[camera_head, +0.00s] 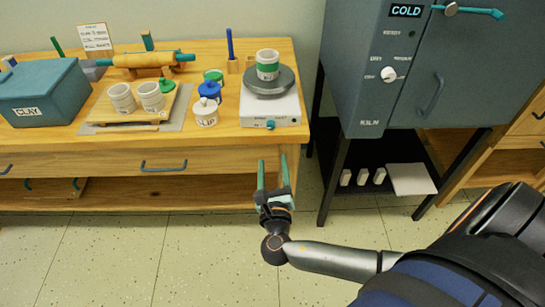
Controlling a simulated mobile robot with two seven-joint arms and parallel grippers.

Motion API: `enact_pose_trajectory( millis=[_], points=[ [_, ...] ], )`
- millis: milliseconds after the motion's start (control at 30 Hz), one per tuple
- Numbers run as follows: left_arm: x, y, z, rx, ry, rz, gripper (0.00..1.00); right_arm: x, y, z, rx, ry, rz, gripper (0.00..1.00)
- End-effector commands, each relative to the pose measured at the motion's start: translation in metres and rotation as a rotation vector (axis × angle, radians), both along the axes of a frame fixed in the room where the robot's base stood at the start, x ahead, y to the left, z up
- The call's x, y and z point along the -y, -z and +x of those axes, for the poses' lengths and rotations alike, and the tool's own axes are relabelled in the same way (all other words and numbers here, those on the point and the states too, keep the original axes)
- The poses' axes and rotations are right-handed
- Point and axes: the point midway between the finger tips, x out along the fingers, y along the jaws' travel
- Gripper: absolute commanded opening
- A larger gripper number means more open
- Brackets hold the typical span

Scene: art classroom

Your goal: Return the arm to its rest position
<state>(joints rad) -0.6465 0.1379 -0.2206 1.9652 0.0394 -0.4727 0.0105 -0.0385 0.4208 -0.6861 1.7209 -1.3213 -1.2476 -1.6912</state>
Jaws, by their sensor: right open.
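My right arm (335,262) comes in from the lower right and reaches toward the front of the wooden table. My right gripper (272,172) is open and empty, with its two green fingers apart and pointing up in the picture. It overlaps the table's front right edge in the view; whether it touches the table I cannot tell. My left gripper and left arm are not in view.
The wooden table (215,142) bears a scale-like device (270,108) with a green-banded cup (267,65), a slip jar (206,112), cups and a clay box (45,92). A grey kiln (375,115) on a black stand is at right. Floor (130,250) is clear at lower left.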

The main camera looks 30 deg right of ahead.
Motion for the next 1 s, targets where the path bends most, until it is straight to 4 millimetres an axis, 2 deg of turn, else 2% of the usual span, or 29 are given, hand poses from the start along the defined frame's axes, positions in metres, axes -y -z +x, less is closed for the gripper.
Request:
enact_pose_trajectory(
  millis=[467, 567, 667, 767, 900, 1000],
  points=[
    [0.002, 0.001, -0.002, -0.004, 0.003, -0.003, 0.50, 0.000, 0.000, 0.000, -0.001, 0.000, 0.001, 0.59],
    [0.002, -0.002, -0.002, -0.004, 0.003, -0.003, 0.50, -0.001, 0.005, -0.002, -0.009, -0.002, 0.052, 0.59],
    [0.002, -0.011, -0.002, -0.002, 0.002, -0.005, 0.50, -0.005, 0.023, -0.011, -0.033, -0.005, 0.243, 0.59],
    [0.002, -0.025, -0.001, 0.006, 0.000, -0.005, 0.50, -0.018, 0.054, -0.031, -0.057, 0.025, 0.600, 0.59],
    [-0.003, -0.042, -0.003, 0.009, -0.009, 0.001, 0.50, -0.048, 0.091, -0.072, -0.041, 0.176, 1.223, 0.59],
    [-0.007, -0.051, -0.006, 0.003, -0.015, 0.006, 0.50, -0.072, 0.102, -0.102, 0.025, 0.361, 1.663, 0.59]
  ],
)
